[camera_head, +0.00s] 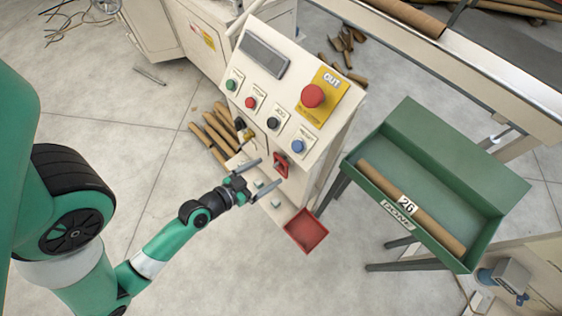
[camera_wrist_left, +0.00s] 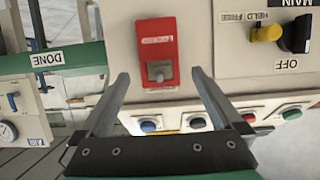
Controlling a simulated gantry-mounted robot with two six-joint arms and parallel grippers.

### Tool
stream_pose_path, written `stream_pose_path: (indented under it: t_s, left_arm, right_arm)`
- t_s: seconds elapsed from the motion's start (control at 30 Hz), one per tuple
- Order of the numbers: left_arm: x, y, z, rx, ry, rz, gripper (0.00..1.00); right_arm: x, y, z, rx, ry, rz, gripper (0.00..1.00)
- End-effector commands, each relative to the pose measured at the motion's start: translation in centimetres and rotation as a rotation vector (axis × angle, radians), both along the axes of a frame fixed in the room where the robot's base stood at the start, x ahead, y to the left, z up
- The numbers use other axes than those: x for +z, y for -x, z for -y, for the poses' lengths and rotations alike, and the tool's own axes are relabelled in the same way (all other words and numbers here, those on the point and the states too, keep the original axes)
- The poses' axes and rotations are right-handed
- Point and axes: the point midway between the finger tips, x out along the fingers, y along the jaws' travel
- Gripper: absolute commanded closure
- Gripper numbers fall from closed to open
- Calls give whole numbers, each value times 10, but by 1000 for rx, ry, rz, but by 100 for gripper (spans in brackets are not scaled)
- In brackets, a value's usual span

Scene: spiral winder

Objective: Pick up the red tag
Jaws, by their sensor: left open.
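The red tag (camera_head: 281,165) is on the lower front face of the cream control console, below the blue button. In the left wrist view the red tag (camera_wrist_left: 157,38) is a red plate with a pale label, with a grey peg or lever at its end. My left gripper (camera_head: 267,173) is open and empty in front of the console. In the wrist view its two fingers (camera_wrist_left: 160,76) stand on either side of the tag, and I see no clear contact. My right gripper is not in view.
The console (camera_head: 293,97) has several buttons and a large red CUT button (camera_head: 313,95). A small red tray (camera_head: 306,230) sits below right of the gripper. A green DONE bin (camera_head: 440,170) holds a cardboard tube (camera_head: 430,223).

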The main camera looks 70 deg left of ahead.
Motion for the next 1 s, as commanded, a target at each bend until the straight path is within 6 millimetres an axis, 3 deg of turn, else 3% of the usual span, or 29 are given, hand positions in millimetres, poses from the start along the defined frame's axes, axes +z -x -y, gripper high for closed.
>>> stream_pose_path:
  t_s: [0.2,0.5,0.73,0.77,1.0]
  left_arm:
    - [-3,-7,-3,-1,1,1,0]
    - [-20,-46,-19,-1,1,1,0]
    - [-21,-48,-20,1,2,0,0]
    - [-21,-48,-20,1,2,0,2]
    - [-20,-48,-20,1,2,0,45]
  right_arm:
    - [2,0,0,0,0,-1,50]
    - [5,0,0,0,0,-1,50]
    - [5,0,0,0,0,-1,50]
    - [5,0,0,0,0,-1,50]
    - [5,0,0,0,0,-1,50]
